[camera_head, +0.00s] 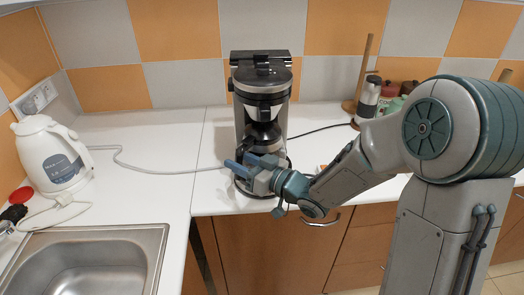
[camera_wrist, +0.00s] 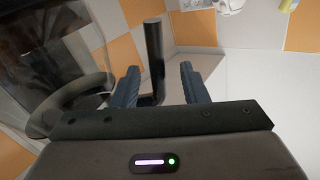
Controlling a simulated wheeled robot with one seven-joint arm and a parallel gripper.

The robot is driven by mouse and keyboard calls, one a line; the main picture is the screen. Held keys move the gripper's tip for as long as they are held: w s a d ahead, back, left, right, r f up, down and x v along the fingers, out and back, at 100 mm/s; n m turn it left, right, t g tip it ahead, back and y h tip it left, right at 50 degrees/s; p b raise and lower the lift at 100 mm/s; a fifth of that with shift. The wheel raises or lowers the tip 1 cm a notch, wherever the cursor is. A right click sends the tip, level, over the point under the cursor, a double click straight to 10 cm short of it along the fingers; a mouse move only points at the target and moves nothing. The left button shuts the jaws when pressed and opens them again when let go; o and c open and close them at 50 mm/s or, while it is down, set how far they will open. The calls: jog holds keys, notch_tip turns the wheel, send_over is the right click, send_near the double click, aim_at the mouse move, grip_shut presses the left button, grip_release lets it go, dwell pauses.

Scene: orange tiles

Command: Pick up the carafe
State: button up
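The carafe (camera_head: 262,139) is dark glass with a black top. It sits inside the black and silver coffee maker (camera_head: 262,80), under its brewing head. My gripper (camera_head: 241,163) is in front of the carafe's lower part, with its blue-grey fingers pointing left. In the wrist view my gripper (camera_wrist: 160,72) is open, its two fingers apart. A dark bar (camera_wrist: 153,52), probably the carafe's handle, stands between the fingers with gaps on both sides. Reflective dark glass and a black curved rim fill the left of that view. The carafe's lower part is hidden by my gripper in the head view.
A white kettle (camera_head: 52,155) stands at the left, behind a metal sink (camera_head: 85,262). A paper towel stand (camera_head: 364,70), a silver flask (camera_head: 369,97) and jars stand at the back right. The counter (camera_head: 150,135) left of the coffee maker is clear except for a cable.

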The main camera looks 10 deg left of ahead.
jog(key=shift+x, duration=1.45)
grip_shut()
jog(key=shift+w, duration=0.1)
